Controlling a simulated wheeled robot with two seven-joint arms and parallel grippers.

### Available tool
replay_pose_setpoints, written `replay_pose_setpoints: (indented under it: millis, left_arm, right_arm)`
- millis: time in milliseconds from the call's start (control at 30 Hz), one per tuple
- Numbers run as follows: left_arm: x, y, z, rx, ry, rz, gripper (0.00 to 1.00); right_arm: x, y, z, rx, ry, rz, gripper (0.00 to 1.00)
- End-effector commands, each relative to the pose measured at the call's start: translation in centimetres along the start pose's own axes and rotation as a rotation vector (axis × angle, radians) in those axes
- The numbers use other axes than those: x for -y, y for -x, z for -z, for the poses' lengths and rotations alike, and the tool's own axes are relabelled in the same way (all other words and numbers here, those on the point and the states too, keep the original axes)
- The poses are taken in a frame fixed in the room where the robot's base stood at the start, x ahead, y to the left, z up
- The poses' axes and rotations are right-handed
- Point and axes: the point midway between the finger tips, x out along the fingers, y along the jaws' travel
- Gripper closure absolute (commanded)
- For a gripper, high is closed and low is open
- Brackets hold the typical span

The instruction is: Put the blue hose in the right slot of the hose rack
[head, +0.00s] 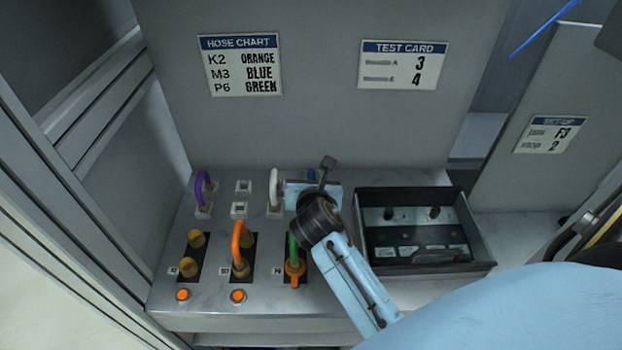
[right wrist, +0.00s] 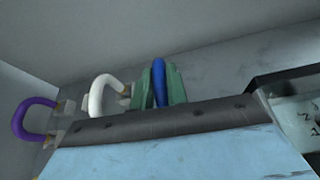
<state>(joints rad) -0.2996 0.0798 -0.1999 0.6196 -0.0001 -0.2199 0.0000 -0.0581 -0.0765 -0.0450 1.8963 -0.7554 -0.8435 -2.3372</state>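The blue hose (head: 311,174) shows only as a small piece behind my right gripper (head: 316,188). In the right wrist view the blue hose (right wrist: 159,80) stands between the two green fingers (right wrist: 161,88), which look closed on its sides. Its lower ends are hidden. The back row of white sockets, which looks like the hose rack (head: 239,210), holds a purple hose (head: 202,188) at left and a white hose (head: 274,188) further right. The socket pair between them is empty. Sockets behind my gripper are hidden. My left gripper is not in view.
In front, an orange hose (head: 237,241) and a green hose (head: 292,247) sit on dark port plates; the left plate has two bare brass fittings (head: 190,268). A black-walled tray (head: 483,240) stands right of my forearm. A hose chart (head: 241,66) hangs on the back wall.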

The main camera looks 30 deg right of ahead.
Motion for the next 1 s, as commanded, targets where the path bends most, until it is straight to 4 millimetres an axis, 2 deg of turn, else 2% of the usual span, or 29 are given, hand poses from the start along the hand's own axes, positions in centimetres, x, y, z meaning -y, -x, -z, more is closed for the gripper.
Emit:
replay_pose_setpoints:
  millis: [33, 133, 433, 533, 1000]
  left_arm:
    - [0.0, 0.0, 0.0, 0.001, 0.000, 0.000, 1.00]
    - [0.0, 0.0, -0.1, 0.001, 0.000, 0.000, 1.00]
    - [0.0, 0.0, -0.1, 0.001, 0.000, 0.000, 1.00]
    - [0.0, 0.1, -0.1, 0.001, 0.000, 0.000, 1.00]
    - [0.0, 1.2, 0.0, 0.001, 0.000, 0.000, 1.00]
  right_arm:
    - [0.0, 0.0, 0.0, 0.000, 0.000, 0.000, 0.78]
    - [0.0, 0.0, 0.0, 0.000, 0.000, 0.000, 0.65]
    - [0.0, 0.1, -0.1, 0.000, 0.000, 0.000, 0.65]
    - [0.0, 0.9, 0.0, -0.002, 0.001, -0.001, 0.65]
    - [0.0, 10.0, -0.1, -0.001, 0.000, -0.001, 0.65]
